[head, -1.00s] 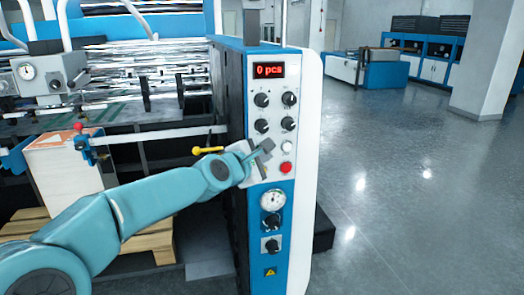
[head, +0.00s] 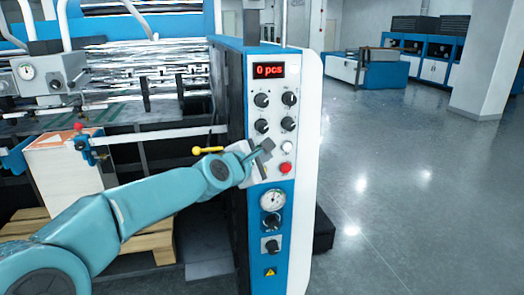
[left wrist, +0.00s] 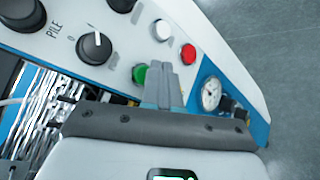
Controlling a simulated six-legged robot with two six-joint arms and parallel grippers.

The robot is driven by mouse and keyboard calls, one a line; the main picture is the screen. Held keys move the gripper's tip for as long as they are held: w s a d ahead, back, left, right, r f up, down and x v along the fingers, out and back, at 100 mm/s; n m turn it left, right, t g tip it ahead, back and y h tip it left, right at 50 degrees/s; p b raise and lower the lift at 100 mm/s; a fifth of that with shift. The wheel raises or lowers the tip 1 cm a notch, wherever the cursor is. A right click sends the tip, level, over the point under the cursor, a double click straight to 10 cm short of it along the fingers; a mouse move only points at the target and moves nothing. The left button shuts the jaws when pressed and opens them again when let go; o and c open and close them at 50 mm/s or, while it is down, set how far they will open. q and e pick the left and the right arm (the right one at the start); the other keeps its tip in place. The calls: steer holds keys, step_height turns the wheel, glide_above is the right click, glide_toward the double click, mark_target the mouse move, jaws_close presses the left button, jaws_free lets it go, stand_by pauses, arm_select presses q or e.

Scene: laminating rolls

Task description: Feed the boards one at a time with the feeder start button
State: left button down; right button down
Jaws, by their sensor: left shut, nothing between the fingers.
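The control panel (head: 276,100) stands upright on the machine's end, and its red display (head: 270,70) reads "0 pcs". My left gripper (head: 265,149) is in front of the panel, shut and empty. In the left wrist view its fingertips (left wrist: 160,68) overlap a green button (left wrist: 139,74), which is partly hidden; I cannot tell whether they touch it. A white button (left wrist: 162,30) and a red button (left wrist: 188,54) sit beside it. The stack of boards (head: 65,170) is at the left on a wooden pallet (head: 152,243). My right gripper is not in view.
Several black knobs (head: 289,98) sit above the buttons, and a round gauge (head: 272,201) sits below. A yellow-handled lever (head: 207,150) is close to my left wrist. The floor (head: 410,200) to the right is open, with blue machines (head: 425,55) far behind.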

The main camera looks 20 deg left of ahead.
arm_select(q)
steer(key=shift+w, duration=0.1)
stand_by(0.3)
steer(key=shift+w+a, duration=0.25)
steer(key=shift+w, duration=0.05)
steer(key=shift+w+a, duration=0.2)
steer(key=shift+w, duration=0.1)
stand_by(0.7)
stand_by(0.4)
steer(key=shift+s+d, duration=0.45)
steer(key=shift+s, duration=0.25)
